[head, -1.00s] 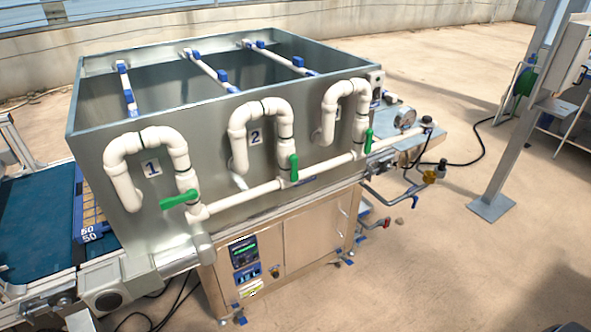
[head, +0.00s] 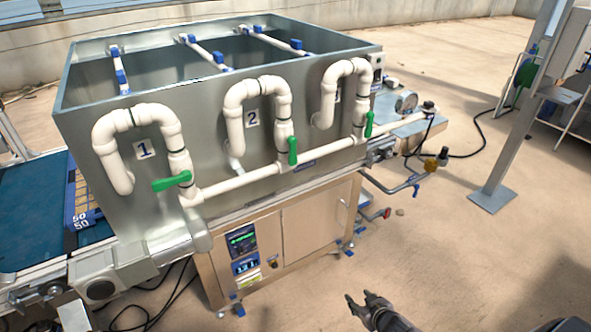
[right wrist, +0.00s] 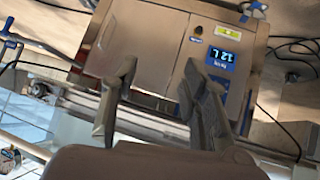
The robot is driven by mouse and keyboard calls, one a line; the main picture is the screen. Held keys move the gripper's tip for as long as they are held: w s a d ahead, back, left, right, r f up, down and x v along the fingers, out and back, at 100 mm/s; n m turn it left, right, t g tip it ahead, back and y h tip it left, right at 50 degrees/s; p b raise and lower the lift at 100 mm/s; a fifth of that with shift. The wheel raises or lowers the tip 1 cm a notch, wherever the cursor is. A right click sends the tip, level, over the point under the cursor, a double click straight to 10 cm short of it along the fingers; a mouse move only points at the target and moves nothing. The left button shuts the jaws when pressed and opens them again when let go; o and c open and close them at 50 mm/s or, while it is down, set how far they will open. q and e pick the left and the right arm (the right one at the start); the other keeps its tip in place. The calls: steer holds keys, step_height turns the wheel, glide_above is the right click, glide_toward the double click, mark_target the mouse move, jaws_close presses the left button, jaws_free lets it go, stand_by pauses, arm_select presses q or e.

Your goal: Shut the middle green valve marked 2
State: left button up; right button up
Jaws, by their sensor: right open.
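The middle green valve handle (head: 292,150) sits on the white pipe beside the plate marked 2 (head: 252,118). Its lever stands upright, in line with the vertical pipe. The green lever by plate 1 (head: 172,182) lies sideways, across its pipe. The third green lever (head: 368,124), to the right, stands upright. My right gripper (head: 364,301) is low at the bottom of the head view, open and empty, apart from the machine and well below the valves. In the right wrist view its two fingers (right wrist: 160,100) are spread, with the cabinet front beyond. My left gripper is not in view.
The grey metal tank (head: 75,130) carries the white pipes above a steel cabinet (head: 310,225) with a control display (head: 242,241). A blue conveyor belt (head: 30,215) is at the left. A metal post (head: 515,120) stands at right. Concrete floor before the machine is open.

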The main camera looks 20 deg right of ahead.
steer(key=w+r+t+b, duration=0.1)
steer(key=w+r+t, duration=0.1)
steer(key=w+r, duration=0.5)
steer(key=w+r+t+b, duration=0.1)
steer(key=w+r+t, duration=0.15)
steer(key=r, duration=0.75)
steer(key=n+t+y+b, duration=0.1)
steer(key=t+y+b, duration=0.1)
steer(key=t+y, duration=0.2)
glide_toward(294, 160)
steer(key=shift+g, duration=0.25)
steer(key=w+p, duration=0.1)
steer(key=w, duration=0.2)
steer(key=w+p, duration=0.1)
steer(key=w, duration=0.2)
steer(key=w+a+p, duration=0.1)
steer(key=w, duration=0.2)
steer(key=shift+w+a+r, duration=0.1)
steer(key=shift+r, duration=0.1)
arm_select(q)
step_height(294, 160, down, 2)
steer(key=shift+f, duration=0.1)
arm_select(e)
steer(key=shift+c, duration=0.5)
jaws_close()
